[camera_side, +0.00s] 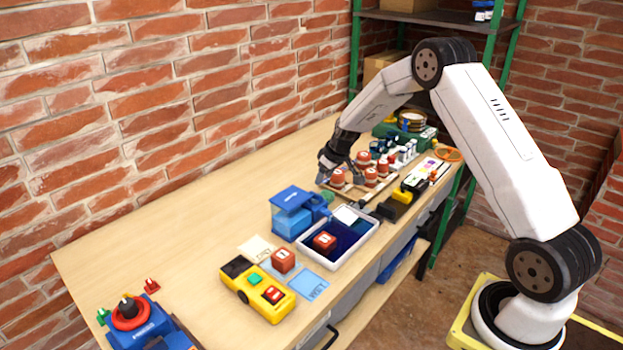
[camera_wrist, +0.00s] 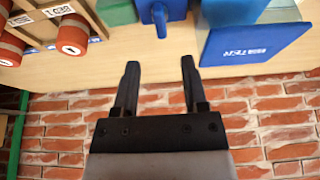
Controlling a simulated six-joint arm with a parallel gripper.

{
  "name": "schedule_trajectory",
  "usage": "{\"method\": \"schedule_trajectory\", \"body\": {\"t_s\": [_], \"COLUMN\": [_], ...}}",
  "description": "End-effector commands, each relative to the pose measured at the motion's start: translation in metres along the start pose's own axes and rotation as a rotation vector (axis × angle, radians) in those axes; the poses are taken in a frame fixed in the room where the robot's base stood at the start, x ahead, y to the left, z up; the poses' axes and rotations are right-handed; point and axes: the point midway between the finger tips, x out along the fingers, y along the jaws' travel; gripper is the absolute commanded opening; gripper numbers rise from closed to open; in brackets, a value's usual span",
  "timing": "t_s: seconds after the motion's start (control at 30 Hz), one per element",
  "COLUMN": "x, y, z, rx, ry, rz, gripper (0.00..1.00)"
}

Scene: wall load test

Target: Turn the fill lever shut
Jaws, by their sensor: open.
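The likely fill lever (camera_wrist: 161,22) is a small blue handle on a blue block at the top middle of the wrist view. It lies ahead of the gap between my fingers, apart from them. Beside it is a blue box with a lettered front (camera_wrist: 248,45); a blue tank (camera_side: 292,212) stands on the bench in the side view. My gripper (camera_wrist: 160,65) is open and empty. In the side view my gripper (camera_side: 336,172) is over the bench, between the tank and a rack of red-capped jars. I cannot make out the lever's turn clearly in the side view.
The wooden rack (camera_side: 352,192) of red jars is close to my gripper. A white tray (camera_side: 318,259) with a red cube stands in front of the tank. A yellow device (camera_side: 258,290) and a red knob unit (camera_side: 130,314) are nearer.

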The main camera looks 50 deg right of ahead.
Motion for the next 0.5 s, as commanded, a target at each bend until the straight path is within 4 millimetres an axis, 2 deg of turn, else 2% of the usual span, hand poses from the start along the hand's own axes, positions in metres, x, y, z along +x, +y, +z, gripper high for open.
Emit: {"method": "schedule_trajectory", "body": {"t_s": [0.27, 0.5], "x": [0.004, 0.02], "y": [0.0, -0.001], "z": [0.0, 0.0], "rx": [0.0, -0.001], "ry": [0.0, 0.0], "rz": [0.0, 0.0], "gripper": [0.56, 0.56]}}
